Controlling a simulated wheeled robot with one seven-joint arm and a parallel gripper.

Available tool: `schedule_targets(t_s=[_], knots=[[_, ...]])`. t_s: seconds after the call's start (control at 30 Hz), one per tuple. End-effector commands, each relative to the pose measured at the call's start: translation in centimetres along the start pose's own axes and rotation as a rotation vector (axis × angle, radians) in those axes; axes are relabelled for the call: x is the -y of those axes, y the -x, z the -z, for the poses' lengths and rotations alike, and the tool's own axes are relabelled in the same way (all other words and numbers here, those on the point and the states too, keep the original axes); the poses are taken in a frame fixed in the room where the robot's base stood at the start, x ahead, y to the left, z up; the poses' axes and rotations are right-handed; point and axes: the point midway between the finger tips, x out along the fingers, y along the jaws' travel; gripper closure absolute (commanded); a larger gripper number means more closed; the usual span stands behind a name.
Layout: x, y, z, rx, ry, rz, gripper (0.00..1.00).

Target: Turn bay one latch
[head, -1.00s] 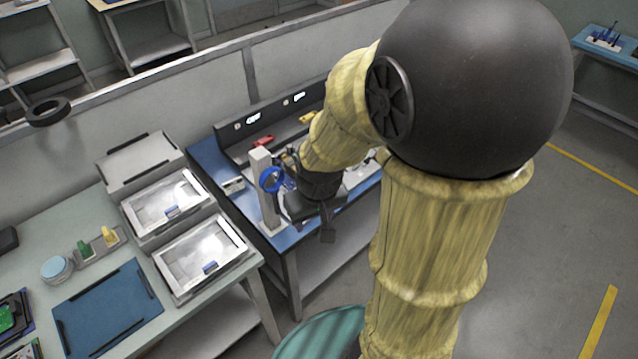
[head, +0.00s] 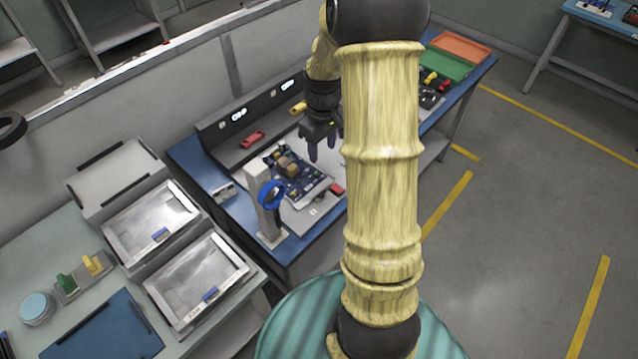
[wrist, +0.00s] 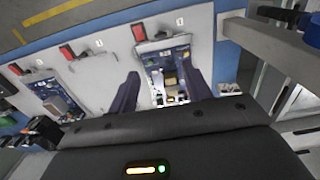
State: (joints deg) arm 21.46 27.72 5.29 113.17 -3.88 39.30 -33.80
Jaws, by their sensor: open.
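Several bays lie in a row on the blue-topped bench, each with a small red latch and a tag too small to read, so I cannot tell which is bay one. The nearest bay's circuit board (head: 292,172) has a red latch (head: 337,188) beside it. In the wrist view that latch (wrist: 138,32) sits past the board's far edge, with a second latch (wrist: 67,52) and a third (wrist: 15,69) to its left. My gripper (head: 322,148) is open and empty above the board. In the wrist view its fingers (wrist: 162,92) straddle the board, short of the latch.
A grey post with a blue ring (head: 271,195) stands at the bench's near left corner. A dark back panel (head: 245,125) carries red and yellow items. Clear-lidded boxes (head: 150,220) stand at left. Green and orange trays (head: 440,65) lie at the far right.

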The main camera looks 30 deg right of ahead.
Motion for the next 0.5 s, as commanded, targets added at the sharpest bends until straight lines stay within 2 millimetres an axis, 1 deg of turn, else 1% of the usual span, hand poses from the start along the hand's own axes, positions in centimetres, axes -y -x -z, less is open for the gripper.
schedule_targets(t_s=[0.27,0.37,0.5], knots=[[0.2,-0.2,0.1,0.001,0.002,0.0,0.51],[0.2,-0.9,0.1,0.002,0.002,0.002,0.51],[0.2,-2.8,0.0,0.004,0.002,0.003,0.51]])
